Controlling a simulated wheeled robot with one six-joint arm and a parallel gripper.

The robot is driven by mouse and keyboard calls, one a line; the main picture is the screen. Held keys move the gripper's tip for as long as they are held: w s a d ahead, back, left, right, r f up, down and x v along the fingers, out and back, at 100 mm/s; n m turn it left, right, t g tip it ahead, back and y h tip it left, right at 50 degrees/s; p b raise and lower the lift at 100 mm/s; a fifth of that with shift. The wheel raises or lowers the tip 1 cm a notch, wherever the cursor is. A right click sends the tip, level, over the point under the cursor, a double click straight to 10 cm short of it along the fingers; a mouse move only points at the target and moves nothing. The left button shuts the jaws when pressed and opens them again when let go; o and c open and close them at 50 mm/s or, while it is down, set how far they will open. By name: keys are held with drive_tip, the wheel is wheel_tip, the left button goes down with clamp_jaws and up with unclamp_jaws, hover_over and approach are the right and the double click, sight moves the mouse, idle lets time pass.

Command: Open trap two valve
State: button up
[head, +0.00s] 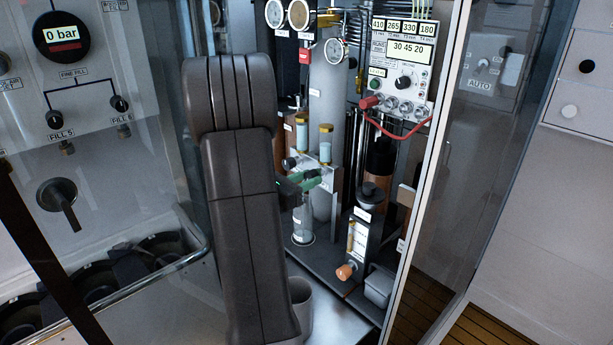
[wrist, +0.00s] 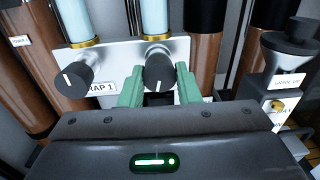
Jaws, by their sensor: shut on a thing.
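In the wrist view, two black knobs stand on a pale metal block (wrist: 115,57) below two light-blue glass tubes. The left knob (wrist: 72,79) is beside a partly hidden label reading "RAP 1". The right knob (wrist: 160,68), which I take as the trap two valve, has a near-upright white mark. My gripper (wrist: 158,88) has one green finger on each side of this right knob and is shut on it. The right knob's label is hidden. In the head view, my gripper (head: 303,181) reaches the block from the left, and my arm hides part of the panel.
A black-capped fitting (wrist: 290,40) stands right of the block; an orange-tipped valve (head: 345,271) is low at the front. A red cable (head: 398,130) hangs below the control box (head: 402,60). A glass door edge (head: 432,150) bounds the right side. Copper-coloured cylinders stand close behind.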

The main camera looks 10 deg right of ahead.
drive_tip(key=shift+f, duration=0.1)
idle(0.4)
drive_tip(key=o, duration=1)
drive_tip(key=p+v, duration=0.1)
drive_tip(key=v, duration=1.2)
drive_tip(key=shift+s+a, duration=0.15)
drive_tip(key=shift+a, duration=0.25)
drive_tip(key=b+x, duration=0.1)
drive_tip(key=x, duration=1.3)
drive_tip(key=shift+s+a, duration=0.1)
